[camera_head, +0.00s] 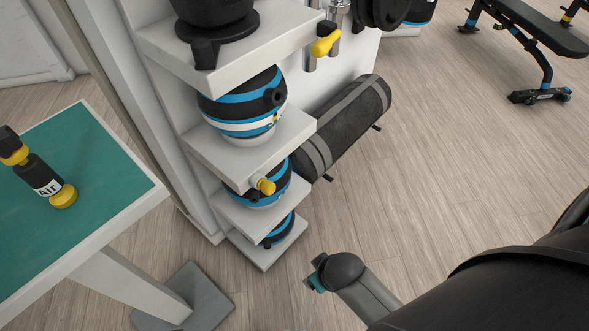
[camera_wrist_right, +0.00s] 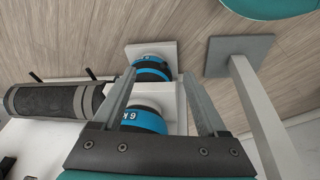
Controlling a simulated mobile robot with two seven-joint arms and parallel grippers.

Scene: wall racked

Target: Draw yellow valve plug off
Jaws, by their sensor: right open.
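In the head view a yellow plug (camera_head: 264,185) sticks out in front of a blue-and-black ball (camera_head: 270,195) on the middle shelf of the rack. Another yellow piece (camera_head: 326,45) shows higher up by the top shelf. I cannot tell which of the two is the valve plug. My right gripper (camera_wrist_right: 160,74) is open, with nothing seen held between its fingers. In the right wrist view the lower shelves and balls lie beyond and between the fingers, and no yellow plug shows. My left gripper is not in view.
A green-topped table (camera_head: 100,190) at the left holds a black-and-yellow bottle marked Air (camera_head: 44,178). A dark rolled bag (camera_head: 345,125) hangs right of the rack's shelves (camera_head: 240,150). A bench (camera_head: 535,30) stands far right. The wooden floor between is clear.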

